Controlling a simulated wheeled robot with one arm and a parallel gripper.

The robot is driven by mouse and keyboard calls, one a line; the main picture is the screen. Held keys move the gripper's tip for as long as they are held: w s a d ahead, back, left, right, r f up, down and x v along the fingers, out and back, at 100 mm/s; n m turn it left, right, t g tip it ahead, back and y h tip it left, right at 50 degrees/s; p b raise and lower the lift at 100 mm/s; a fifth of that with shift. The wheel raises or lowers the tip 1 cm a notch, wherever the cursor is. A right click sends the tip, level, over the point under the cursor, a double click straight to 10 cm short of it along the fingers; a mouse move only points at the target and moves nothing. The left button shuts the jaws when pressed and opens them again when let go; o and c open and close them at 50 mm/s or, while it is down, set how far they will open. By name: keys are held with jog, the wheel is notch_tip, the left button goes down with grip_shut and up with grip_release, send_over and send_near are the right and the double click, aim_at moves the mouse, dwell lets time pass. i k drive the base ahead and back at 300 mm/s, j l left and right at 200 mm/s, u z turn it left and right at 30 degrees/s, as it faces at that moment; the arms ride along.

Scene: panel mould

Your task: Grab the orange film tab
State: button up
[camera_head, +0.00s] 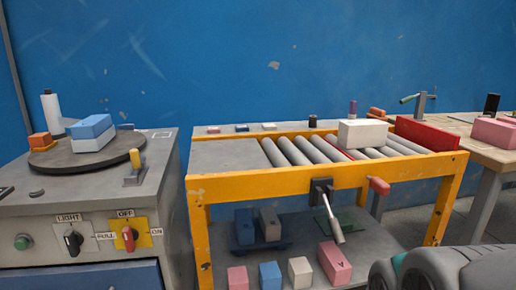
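A small orange block-shaped piece (39,140) shows at the far left, at the edge of a dark round turntable (58,161). It is close to the foot of an upright white roll (51,112) with a dark top. I cannot tell for sure whether this orange piece is the film tab. A blue block (91,126) lies on a light grey block (94,145) on the turntable. Grey rounded parts of my own arm show at the bottom right corner. My gripper's fingers are not in view.
The turntable sits on a grey cabinet with a LIGHT/FULL knob (73,241) and a red OFF/ON switch (128,237). A yellow-framed roller conveyor (290,182) stands in the middle, carrying a white block (362,134). Several blocks lie below it. A bench (480,148) stands right.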

aim_at(42, 140)
jog(key=u, duration=1.7)
